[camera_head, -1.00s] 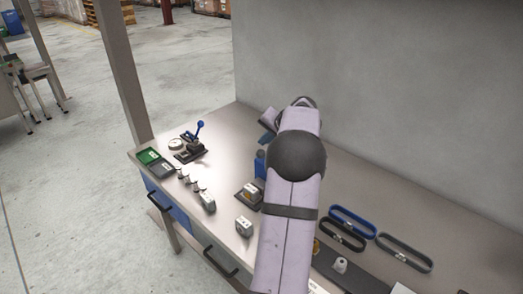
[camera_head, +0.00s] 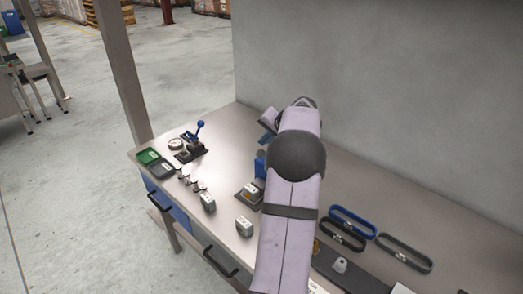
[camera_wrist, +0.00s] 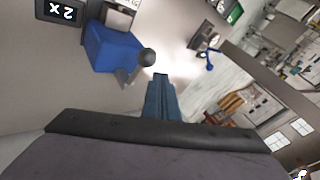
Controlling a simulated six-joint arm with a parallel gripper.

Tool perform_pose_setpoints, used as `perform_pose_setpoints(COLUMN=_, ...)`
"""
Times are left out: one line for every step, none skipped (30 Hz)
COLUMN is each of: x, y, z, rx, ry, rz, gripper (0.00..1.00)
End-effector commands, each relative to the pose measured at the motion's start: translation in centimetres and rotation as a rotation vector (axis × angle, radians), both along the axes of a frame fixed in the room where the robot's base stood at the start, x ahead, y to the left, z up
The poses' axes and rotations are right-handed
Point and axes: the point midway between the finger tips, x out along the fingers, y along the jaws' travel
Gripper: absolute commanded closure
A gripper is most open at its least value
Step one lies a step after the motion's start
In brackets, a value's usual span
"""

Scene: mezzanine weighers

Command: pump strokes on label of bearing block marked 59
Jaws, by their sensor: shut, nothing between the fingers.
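A blue pump body (camera_head: 260,164) stands on the bench at a dark base, partly hidden by my arm. In the wrist view the blue pump body (camera_wrist: 112,47) has a dark round knob (camera_wrist: 147,58) on a lever at its side. My gripper (camera_wrist: 160,77) is shut and empty; its blue fingertips are close to the knob, and I cannot tell whether they touch. A pale block (camera_head: 251,190) with a label sits on the base before the pump. Other pale blocks stand nearby, one (camera_head: 208,201) left and one (camera_head: 244,226) in front. Their numbers are too small to read.
A blue-handled lever device (camera_head: 190,148), an open green case (camera_head: 155,162) and several small cylinders stand at the left. Belt loops (camera_head: 352,222) lie at the right. A grey wall (camera_head: 380,90) backs the bench.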

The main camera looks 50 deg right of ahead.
Motion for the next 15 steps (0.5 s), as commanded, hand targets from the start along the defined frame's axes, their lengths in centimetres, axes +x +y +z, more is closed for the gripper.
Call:
perform_pose_setpoints(x=0.0, y=0.0, z=0.0, rx=0.0, ry=0.0, rz=0.0, gripper=1.0)
perform_pose_setpoints(x=0.0, y=0.0, z=0.0, rx=0.0, ry=0.0, rz=0.0, gripper=1.0)
perform_pose_setpoints(x=0.0, y=0.0, z=0.0, rx=0.0, ry=0.0, rz=0.0, gripper=1.0)
perform_pose_setpoints(x=0.0, y=0.0, z=-0.02, rx=0.0, ry=0.0, rz=0.0, gripper=1.0)
perform_pose_setpoints(x=0.0, y=0.0, z=-0.05, rx=0.0, ry=0.0, rz=0.0, gripper=1.0)
perform_pose_setpoints(x=0.0, y=0.01, z=-0.11, rx=0.0, ry=0.0, rz=0.0, gripper=1.0)
perform_pose_setpoints(x=-0.01, y=0.02, z=-0.17, rx=0.0, ry=0.0, rz=0.0, gripper=1.0)
perform_pose_setpoints(x=0.0, y=0.03, z=-0.25, rx=0.0, ry=0.0, rz=0.0, gripper=1.0)
perform_pose_setpoints(x=0.0, y=0.04, z=-0.36, rx=0.0, ry=0.0, rz=0.0, gripper=1.0)
perform_pose_setpoints(x=-0.01, y=0.06, z=-0.45, rx=0.0, ry=0.0, rz=0.0, gripper=1.0)
perform_pose_setpoints(x=-0.01, y=0.07, z=-0.55, rx=0.0, ry=0.0, rz=0.0, gripper=1.0)
perform_pose_setpoints(x=-0.01, y=0.09, z=-0.66, rx=0.0, ry=0.0, rz=0.0, gripper=1.0)
perform_pose_setpoints(x=-0.01, y=0.11, z=-0.74, rx=0.0, ry=0.0, rz=0.0, gripper=1.0)
perform_pose_setpoints(x=-0.01, y=0.12, z=-0.8, rx=0.0, ry=0.0, rz=0.0, gripper=1.0)
perform_pose_setpoints(x=-0.01, y=0.13, z=-0.86, rx=0.0, ry=0.0, rz=0.0, gripper=1.0)
